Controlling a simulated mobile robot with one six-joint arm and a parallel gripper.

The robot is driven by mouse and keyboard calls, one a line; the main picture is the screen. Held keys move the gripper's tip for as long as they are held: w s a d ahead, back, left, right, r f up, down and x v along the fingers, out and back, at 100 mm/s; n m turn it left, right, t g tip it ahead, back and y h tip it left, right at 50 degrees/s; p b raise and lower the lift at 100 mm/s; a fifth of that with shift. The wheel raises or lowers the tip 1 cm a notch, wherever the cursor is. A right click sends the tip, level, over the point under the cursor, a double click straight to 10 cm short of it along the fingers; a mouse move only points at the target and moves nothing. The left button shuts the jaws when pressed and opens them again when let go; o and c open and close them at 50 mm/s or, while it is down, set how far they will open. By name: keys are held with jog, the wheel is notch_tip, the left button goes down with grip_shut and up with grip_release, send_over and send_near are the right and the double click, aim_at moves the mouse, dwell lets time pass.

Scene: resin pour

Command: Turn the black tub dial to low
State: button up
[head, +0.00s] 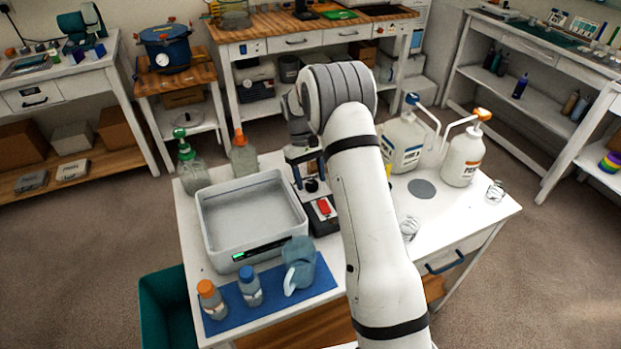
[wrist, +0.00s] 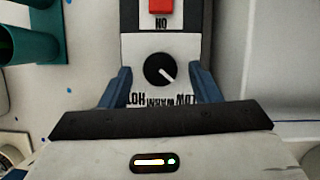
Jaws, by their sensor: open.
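The black dial (wrist: 159,70) is on a pale panel in the wrist view, with HOT, WARM and LOW printed upside down below it. Its white pointer line points lower right, toward LOW. In the head view the dial (head: 312,185) is on the small unit right of the grey tub (head: 205,228). My gripper (wrist: 159,74) is open, with one blue finger on each side of the dial and gaps between. In the head view my gripper (head: 304,165) is over the dial, partly hidden by my arm.
A red switch (head: 323,207) marked ON is beside the dial. Spray bottles (head: 188,150) stand behind the tub; two pump jugs (head: 463,158) stand right.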

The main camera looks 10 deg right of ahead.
jog(key=v, duration=0.7)
jog(key=shift+b, duration=0.35)
jog(key=shift+r, duration=0.15)
notch_tip(320, 180, up, 8)
jog(key=t, duration=0.2)
send_over(312, 196)
jog(key=s+r+m+t, duration=0.2)
jog(key=s+r, duration=0.4)
jog(key=s, duration=0.4)
jog(key=s+f+m+t+y, duration=0.1)
jog(key=s+t, duration=0.2)
jog(key=s, duration=1.5)
jog(key=shift+d+f, duration=0.2)
jog(key=shift+d, duration=0.2)
